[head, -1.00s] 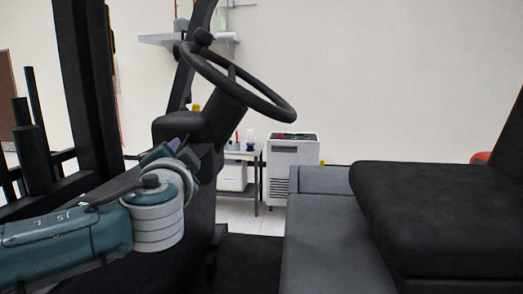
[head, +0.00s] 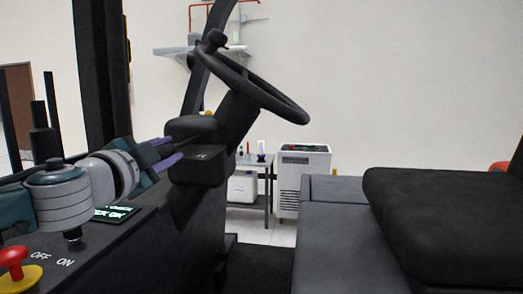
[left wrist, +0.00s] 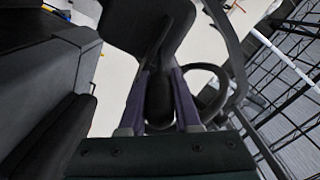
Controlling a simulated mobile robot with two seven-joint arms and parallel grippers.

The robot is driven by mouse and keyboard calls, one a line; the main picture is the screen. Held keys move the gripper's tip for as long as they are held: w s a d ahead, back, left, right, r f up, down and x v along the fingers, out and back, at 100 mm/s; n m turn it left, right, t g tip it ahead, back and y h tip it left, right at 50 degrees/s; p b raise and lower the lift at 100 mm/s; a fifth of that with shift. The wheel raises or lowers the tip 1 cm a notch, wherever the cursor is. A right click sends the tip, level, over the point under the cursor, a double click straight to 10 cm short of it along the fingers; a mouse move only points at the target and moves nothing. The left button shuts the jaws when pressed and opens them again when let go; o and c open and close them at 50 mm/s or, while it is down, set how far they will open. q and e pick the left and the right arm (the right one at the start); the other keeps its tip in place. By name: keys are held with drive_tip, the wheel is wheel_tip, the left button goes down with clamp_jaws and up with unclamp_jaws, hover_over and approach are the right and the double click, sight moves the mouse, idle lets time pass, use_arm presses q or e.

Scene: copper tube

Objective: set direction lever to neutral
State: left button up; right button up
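The black steering column housing (head: 203,168) stands below the steering wheel (head: 262,92) in the head view. My left gripper (head: 178,152) is at the left side of this housing, its two purple fingers pointing right and spread apart. In the left wrist view, the fingers (left wrist: 159,100) stand on either side of a dark rounded piece (left wrist: 159,101), which looks like the direction lever's end. I cannot tell whether they touch it. The lever's setting is not clear, as the gripper and housing hide most of it. My right gripper is not in view.
A dark console with a red button (head: 12,257) and a lit green display (head: 113,213) lies under my left arm. The black seat (head: 450,210) is at the right. A white machine (head: 303,180) stands behind. Dark uprights rise at the left.

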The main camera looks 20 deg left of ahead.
use_arm(q)
drive_tip(key=o, duration=0.4)
drive_tip(key=shift+o, duration=0.2)
drive_tip(key=b+v, duration=0.2)
drive_tip(key=v, duration=0.8)
idle(0.3)
